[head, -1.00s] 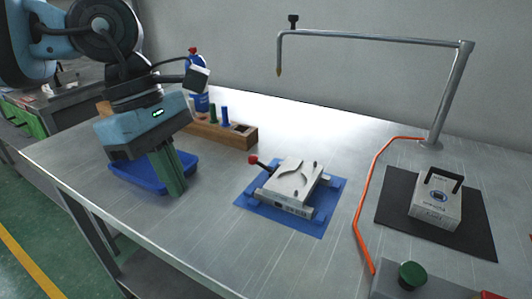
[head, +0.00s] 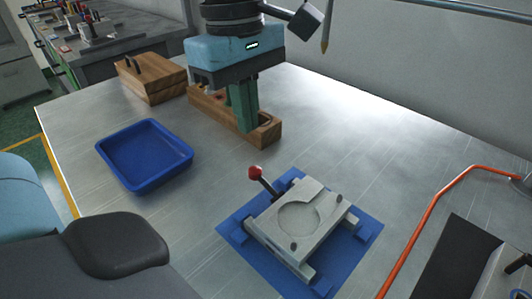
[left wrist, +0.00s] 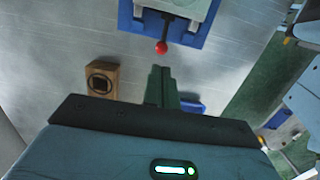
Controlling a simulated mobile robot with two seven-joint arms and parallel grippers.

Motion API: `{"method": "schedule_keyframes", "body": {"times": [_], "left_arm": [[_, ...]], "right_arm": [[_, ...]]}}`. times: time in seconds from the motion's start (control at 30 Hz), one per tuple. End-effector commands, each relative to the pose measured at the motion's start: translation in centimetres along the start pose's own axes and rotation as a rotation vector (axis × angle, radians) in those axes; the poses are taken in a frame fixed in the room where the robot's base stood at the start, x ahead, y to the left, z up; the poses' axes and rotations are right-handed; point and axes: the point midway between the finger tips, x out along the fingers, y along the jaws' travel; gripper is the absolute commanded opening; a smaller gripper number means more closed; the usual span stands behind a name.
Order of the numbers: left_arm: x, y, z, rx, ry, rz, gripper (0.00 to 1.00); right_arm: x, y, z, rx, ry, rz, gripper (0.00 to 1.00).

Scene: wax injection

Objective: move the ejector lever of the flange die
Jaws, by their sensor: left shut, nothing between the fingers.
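The flange die (head: 325,222) is a pale metal block with a round recess, on a blue mat (head: 232,222). Its ejector lever (head: 266,185) is a dark rod with a red knob, sticking out toward the upper left. In the left wrist view the red knob (left wrist: 162,47) shows below the die (left wrist: 190,8), ahead of the fingertips and apart from them. My left gripper (head: 247,127) points down with its green fingers shut and empty, in front of the wooden block in the head view. The fingers show in the left wrist view (left wrist: 160,72). My right gripper is out of view.
A wooden block (head: 205,106) lies behind my left gripper, with a wooden box (head: 150,82) to its left. A blue tray (head: 145,178) stands left of the die. An orange hose (head: 432,208) and a black mat (head: 452,262) lie to the right. Bare table lies between tray and die.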

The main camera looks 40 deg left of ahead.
Motion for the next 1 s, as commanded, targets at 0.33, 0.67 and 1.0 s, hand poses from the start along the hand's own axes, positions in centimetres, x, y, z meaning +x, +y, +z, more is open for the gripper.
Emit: {"method": "schedule_keyframes", "body": {"times": [0.33,0.67,1.0], "left_arm": [[0.1,0.0,0.0,0.000,-0.001,0.000,0.00],[2.6,0.1,-0.1,0.000,-0.002,-0.002,0.00],[6.4,0.0,0.0,-0.001,-0.001,-0.001,0.00]], "right_arm": [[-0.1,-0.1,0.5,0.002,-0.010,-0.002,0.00],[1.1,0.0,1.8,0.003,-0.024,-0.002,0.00],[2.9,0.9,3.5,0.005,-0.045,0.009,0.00]]}}
